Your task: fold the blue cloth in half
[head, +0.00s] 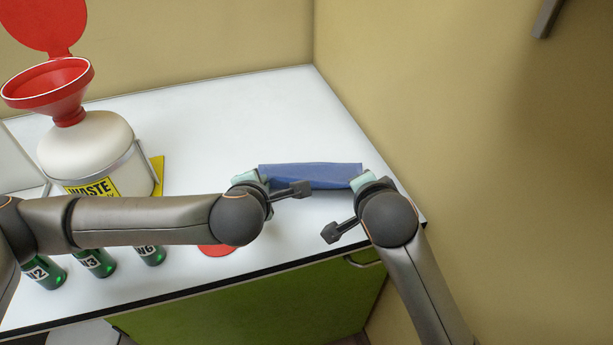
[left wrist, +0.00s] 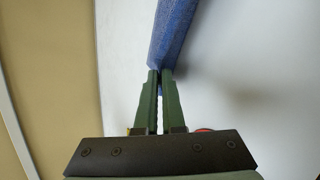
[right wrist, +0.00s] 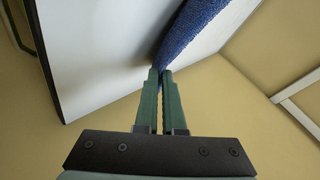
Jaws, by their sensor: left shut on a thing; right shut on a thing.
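The blue cloth (head: 312,175) is a narrow band stretched between my two grippers over the white table, near its right corner. My left gripper (head: 261,180) is shut on the cloth's left end. In the left wrist view the fingertips (left wrist: 161,72) pinch the cloth (left wrist: 176,30) at its edge. My right gripper (head: 360,183) is shut on the right end. In the right wrist view the fingertips (right wrist: 160,72) pinch the cloth (right wrist: 190,32). My wrists partly hide the fingers in the head view. I cannot tell whether the cloth's lower edge touches the table.
A white waste container (head: 90,150) with a red funnel (head: 52,88) stands at the left. Several green bottles (head: 97,263) are near the front left edge. A red round thing (head: 217,250) lies under my left arm. The white table (head: 230,115) is clear behind the cloth; a wall (head: 470,110) is at the right.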

